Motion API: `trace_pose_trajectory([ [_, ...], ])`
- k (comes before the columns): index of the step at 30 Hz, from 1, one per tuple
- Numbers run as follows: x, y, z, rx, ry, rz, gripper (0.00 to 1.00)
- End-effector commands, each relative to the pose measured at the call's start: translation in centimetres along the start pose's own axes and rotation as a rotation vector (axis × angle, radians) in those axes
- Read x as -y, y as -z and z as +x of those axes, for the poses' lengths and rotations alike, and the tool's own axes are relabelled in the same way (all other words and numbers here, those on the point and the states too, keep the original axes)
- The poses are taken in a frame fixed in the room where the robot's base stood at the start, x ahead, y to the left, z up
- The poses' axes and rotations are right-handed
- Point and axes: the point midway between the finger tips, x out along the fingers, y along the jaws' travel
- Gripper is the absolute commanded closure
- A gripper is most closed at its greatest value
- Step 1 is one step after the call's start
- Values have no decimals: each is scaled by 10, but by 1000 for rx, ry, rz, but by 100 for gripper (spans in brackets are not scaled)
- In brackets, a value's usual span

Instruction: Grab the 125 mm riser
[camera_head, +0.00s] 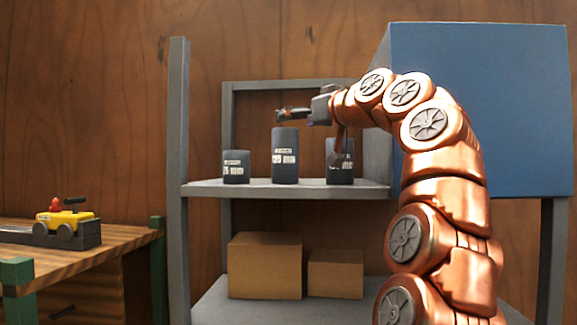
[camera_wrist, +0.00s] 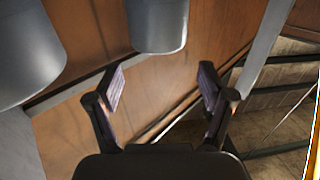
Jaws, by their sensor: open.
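The 125 mm riser (camera_head: 285,158) is the tall dark grey cylinder in the middle of the upper shelf, upright, with a white label. A shorter riser (camera_head: 236,168) stands to its left. Another riser (camera_head: 333,174) stands to its right, its label partly hidden behind my gripper. My gripper (camera_head: 308,136) is open and empty, close to the upper right of the tall riser. In the wrist view my open fingers (camera_wrist: 163,88) have nothing between them. One grey cylinder (camera_wrist: 157,25) is beyond them at top centre, another (camera_wrist: 25,50) at upper left; no labels show there.
The grey shelf (camera_head: 290,189) has posts on its sides, the left post (camera_head: 179,180) tall and near. Cardboard boxes (camera_head: 264,266) sit on the lower shelf. A blue panel (camera_head: 485,110) stands right, behind my arm.

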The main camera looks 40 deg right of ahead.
Motion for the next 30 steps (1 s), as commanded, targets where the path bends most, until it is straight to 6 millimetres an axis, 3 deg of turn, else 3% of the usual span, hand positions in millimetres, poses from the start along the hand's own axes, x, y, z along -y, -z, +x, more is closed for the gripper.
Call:
trace_pose_trajectory([
  [2, 0, -12, 0, 2, 1, 1, 20],
  [26, -2, -34, -2, 0, -4, 0, 20],
  [30, -3, -32, 17, 2, -5, 0, 20],
])
